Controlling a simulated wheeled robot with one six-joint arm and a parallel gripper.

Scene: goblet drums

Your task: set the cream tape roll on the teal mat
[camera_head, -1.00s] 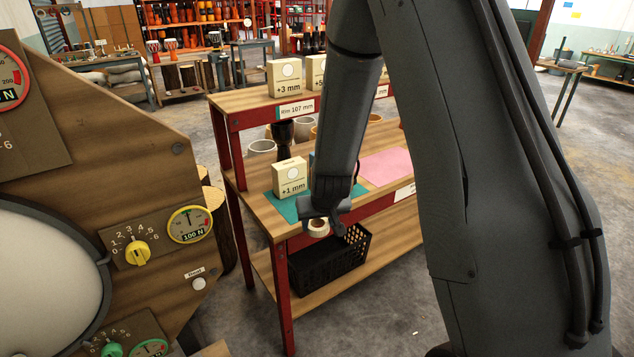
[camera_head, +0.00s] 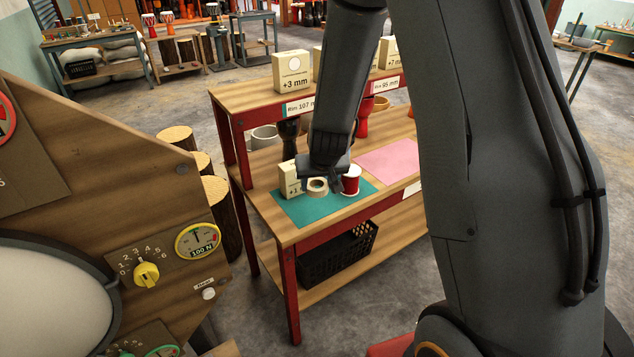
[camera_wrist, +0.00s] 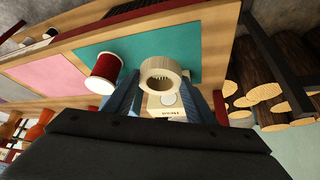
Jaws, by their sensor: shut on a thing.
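The cream tape roll (camera_head: 317,187) is held in my gripper (camera_head: 322,182), over the teal mat (camera_head: 310,219) on the bench's lower wooden top. In the wrist view the tape roll (camera_wrist: 162,75) sits between my blue fingertips, with the teal mat (camera_wrist: 140,42) behind it. I cannot tell whether the roll touches the mat. A red thread spool (camera_head: 350,180) with white ends stands on the mat just right of the roll; it also shows in the wrist view (camera_wrist: 105,73). A cream box (camera_head: 288,180) marked "+1" is close on the left, partly hidden by my gripper.
A pink mat (camera_head: 390,160) lies to the right. The raised shelf behind carries cream boxes, including one marked +3 mm (camera_head: 292,72). A black basket (camera_head: 338,255) is on the shelf below. The front part of the teal mat is bare.

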